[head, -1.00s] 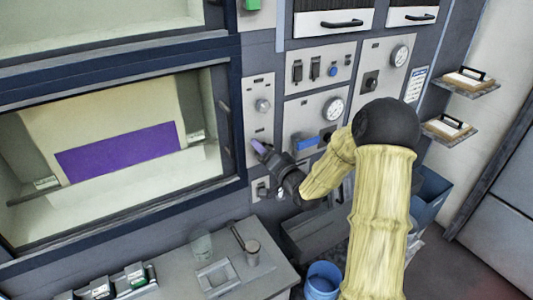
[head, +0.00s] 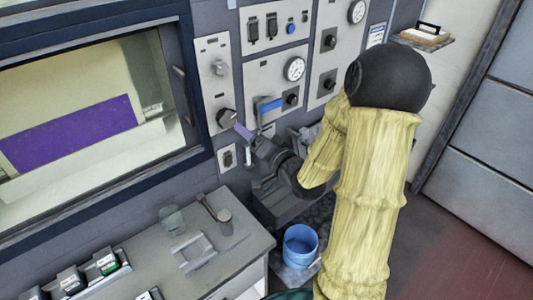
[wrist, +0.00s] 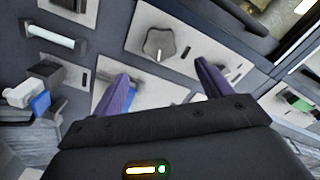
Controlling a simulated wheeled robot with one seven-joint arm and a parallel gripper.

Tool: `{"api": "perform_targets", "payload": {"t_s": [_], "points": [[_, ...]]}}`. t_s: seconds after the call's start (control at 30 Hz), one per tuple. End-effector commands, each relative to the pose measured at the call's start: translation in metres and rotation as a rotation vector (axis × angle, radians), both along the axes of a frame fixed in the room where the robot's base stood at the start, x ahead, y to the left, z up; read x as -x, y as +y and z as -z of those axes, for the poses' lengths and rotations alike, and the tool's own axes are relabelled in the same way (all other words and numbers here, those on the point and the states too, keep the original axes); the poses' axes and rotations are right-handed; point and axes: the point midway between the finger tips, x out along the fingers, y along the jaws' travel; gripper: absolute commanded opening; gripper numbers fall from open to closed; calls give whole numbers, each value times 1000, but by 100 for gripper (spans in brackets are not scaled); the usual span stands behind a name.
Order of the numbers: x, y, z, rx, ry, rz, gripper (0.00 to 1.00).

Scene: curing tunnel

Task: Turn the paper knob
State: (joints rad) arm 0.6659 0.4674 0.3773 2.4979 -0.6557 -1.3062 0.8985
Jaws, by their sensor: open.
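A dark lobed knob (head: 227,118) sits on the narrow grey panel right of the window in the head view. In the wrist view the lobed knob (wrist: 158,43) shows ahead, between the lines of my two purple fingers. No label naming it as the paper knob is readable. My gripper (head: 243,132) is open and empty, just right of and below that knob in the head view. In the wrist view the fingers of my gripper (wrist: 163,80) are apart, with the knob beyond their tips. Contact is not visible.
A smaller grey knob (head: 220,68) is above on the same panel, and a switch (head: 228,157) is below. A blue-handled control (head: 269,105) and a gauge (head: 294,69) are to the right. A bench (head: 200,240) with a glass and cup stands below, beside a blue bucket (head: 300,245).

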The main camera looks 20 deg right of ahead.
Motion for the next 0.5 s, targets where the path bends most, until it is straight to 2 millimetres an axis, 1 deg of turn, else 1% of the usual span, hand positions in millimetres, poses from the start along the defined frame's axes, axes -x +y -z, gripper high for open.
{"api": "perform_targets", "payload": {"t_s": [0.03,0.27,0.5], "points": [[6,-3,4,3,-2,2,78],[28,-10,5,3,-3,2,78],[36,-14,3,0,-8,-3,78]]}}
